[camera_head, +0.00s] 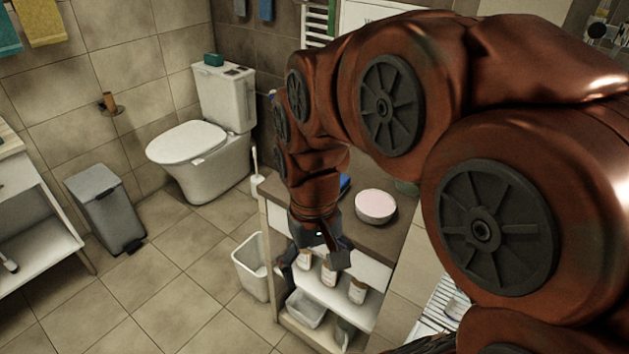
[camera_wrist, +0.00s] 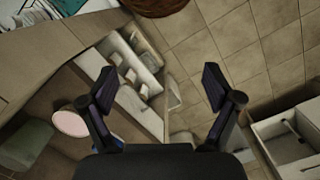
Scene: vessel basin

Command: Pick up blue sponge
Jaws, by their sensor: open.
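A small blue patch, likely the blue sponge (camera_head: 345,183), shows on the brown counter top (camera_head: 392,232), just right of my arm's lower part. My arm hides most of it. In the wrist view a sliver of blue shows low behind the left finger, too small to make out. My gripper (camera_head: 316,260) is open and empty, pointing down in front of the counter's near edge, apart from the blue patch. In the wrist view my gripper (camera_wrist: 160,84) has its two fingers spread wide, with shelf and floor behind them.
A round pink-topped bowl (camera_head: 375,206) stands on the counter, right of the blue patch. Bottles (camera_head: 329,272) stand on the shelf below. A white bin (camera_head: 251,266) stands left of the cabinet. A toilet (camera_head: 205,160) and grey pedal bin (camera_head: 104,208) are farther back.

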